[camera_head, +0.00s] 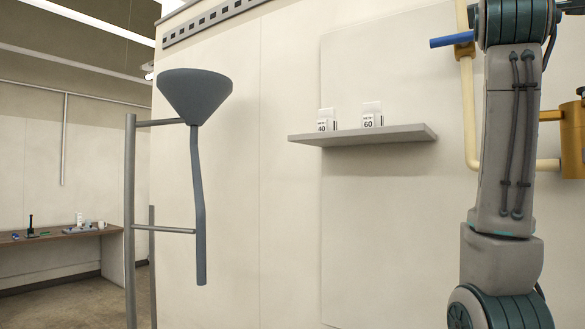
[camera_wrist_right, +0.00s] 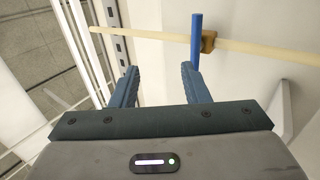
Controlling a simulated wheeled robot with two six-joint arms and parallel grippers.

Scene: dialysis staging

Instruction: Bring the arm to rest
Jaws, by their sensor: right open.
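My right arm (camera_head: 510,150) stands raised at the right of the head view, in front of part of the wall piping. Its gripper is out of the head view. In the right wrist view my right gripper (camera_wrist_right: 160,70) is open, with its two blue-grey fingers apart and nothing between them. A blue valve handle (camera_wrist_right: 196,40) on a cream pipe (camera_wrist_right: 255,46) shows beyond the right finger; I cannot tell how far off it is. My left arm and gripper are not in view.
The head view shows the blue handle (camera_head: 451,41), a yellow canister (camera_head: 573,140), a shelf (camera_head: 365,136) with two small white boxes labelled 40 and 60, a grey funnel (camera_head: 195,95) on a stand, and a far bench (camera_head: 60,234) with small items.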

